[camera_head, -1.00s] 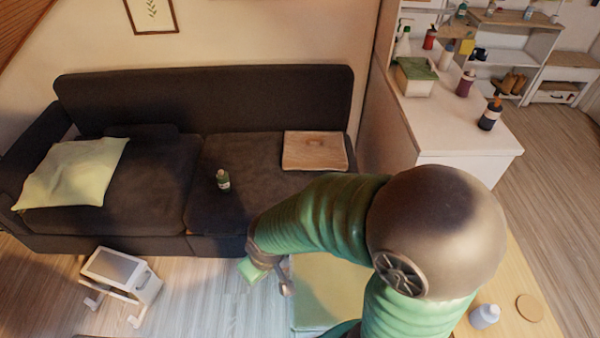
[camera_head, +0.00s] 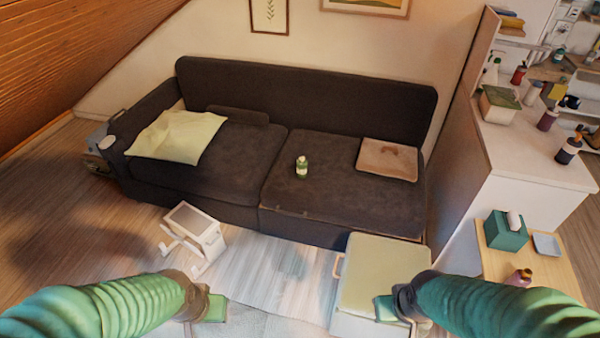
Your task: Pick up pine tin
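No object in view is clearly a pine tin. A small green bottle-like container (camera_head: 301,168) with a pale label stands upright on the right seat of the dark sofa (camera_head: 225,165); I cannot tell if it is the tin. My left gripper (camera_head: 216,308) is at the lower left, over the floor. My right gripper (camera_head: 386,309) is at the lower right, in front of the pale green-topped storage box (camera_head: 375,275). Both grippers are well short of the sofa container. Their finger gaps are not clear.
A wooden board (camera_head: 388,160) and a pale cushion (camera_head: 178,136) lie on the sofa. A white stand (camera_head: 193,232) is on the floor before it. A side table (camera_head: 490,268) at right holds a teal tissue box (camera_head: 505,230) and a bottle (camera_head: 519,278). Bare floor lies at left.

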